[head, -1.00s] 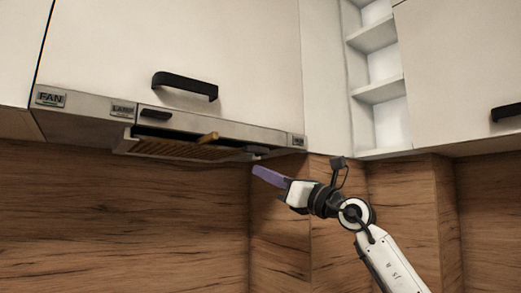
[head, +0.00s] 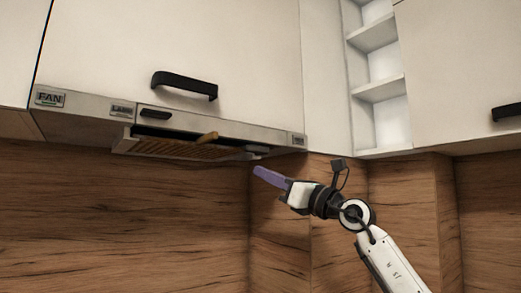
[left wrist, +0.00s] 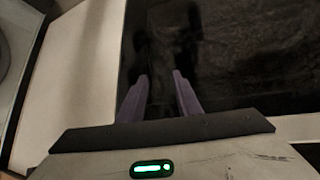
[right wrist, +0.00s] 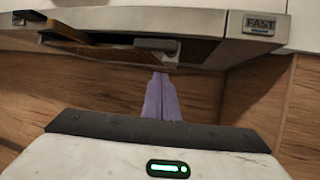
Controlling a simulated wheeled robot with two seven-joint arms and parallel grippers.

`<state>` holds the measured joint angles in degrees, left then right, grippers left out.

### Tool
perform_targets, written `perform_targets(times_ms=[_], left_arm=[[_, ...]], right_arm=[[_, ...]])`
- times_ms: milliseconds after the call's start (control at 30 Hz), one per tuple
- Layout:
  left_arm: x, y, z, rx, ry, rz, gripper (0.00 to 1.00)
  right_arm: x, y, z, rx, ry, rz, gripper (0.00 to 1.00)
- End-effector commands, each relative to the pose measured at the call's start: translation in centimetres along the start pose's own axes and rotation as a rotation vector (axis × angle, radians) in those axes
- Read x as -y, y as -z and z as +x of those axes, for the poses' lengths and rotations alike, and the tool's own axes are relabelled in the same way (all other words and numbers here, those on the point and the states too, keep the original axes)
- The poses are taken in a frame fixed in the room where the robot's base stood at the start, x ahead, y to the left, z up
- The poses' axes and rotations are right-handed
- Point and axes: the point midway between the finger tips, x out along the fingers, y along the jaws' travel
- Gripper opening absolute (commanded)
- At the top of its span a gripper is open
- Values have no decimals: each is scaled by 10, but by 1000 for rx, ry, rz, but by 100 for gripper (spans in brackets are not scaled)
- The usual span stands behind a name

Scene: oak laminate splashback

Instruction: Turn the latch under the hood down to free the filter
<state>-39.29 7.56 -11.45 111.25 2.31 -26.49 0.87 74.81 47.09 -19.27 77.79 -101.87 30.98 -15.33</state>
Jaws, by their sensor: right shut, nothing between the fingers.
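The hood (head: 200,122) hangs under a white cabinet. Its brown slatted filter (head: 175,149) sits in the underside, with a wooden-coloured tab (head: 207,138) across it. A small grey latch (head: 257,150) is at the filter's right end; it also shows in the right wrist view (right wrist: 157,44). My right gripper (head: 257,171) is shut and empty. Its purple fingertips are just below and right of the latch, apparently apart from it. My left gripper (left wrist: 160,85) is open and empty over a dark glossy surface.
A black cabinet handle (head: 185,84) stands out above the hood. The hood's front carries FAN (head: 50,98) and LAMP (head: 122,109) labels. Open shelves (head: 378,90) are to the right. The oak splashback (head: 120,220) lies behind, with free room below the hood.

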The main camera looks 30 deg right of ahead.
Motion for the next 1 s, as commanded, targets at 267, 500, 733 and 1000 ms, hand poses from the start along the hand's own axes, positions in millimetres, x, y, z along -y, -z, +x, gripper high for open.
perform_targets(times_ms=[267,500,733,1000], left_arm=[[0,1,-1,0,0,0,31],[0,2,-2,0,0,0,31],[-1,4,-4,0,0,0,31],[-1,6,-6,1,0,0,31]], right_arm=[[4,0,-1,1,1,0,0],[4,1,0,1,0,0,0],[4,1,2,1,0,1,0],[4,2,4,0,0,1,0]])
